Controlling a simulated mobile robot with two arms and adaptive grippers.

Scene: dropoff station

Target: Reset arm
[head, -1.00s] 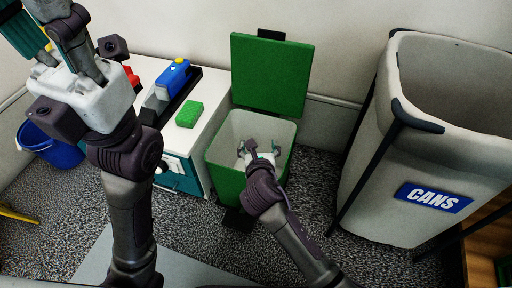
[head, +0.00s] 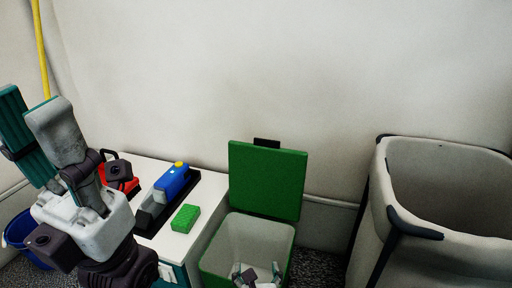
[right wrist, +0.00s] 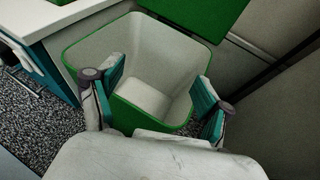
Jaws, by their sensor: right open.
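My right gripper (head: 258,276) is low in the head view, at the mouth of a small green bin (head: 215,262) with its green lid (head: 267,180) raised. In the right wrist view its two teal-padded fingers (right wrist: 160,100) are spread wide with nothing between them. The bin's pale inside (right wrist: 150,60) shows beyond the fingers and looks empty. My left gripper (head: 45,135) is raised at the left of the head view, its fingers apart and nothing seen between them.
A white cabinet (head: 205,222) left of the bin bears a green sponge (head: 185,218), a blue tool with a yellow cap (head: 172,184) and a red item (head: 122,180). A large grey bin (head: 450,250) stands at right. A blue bucket (head: 20,238) is at far left.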

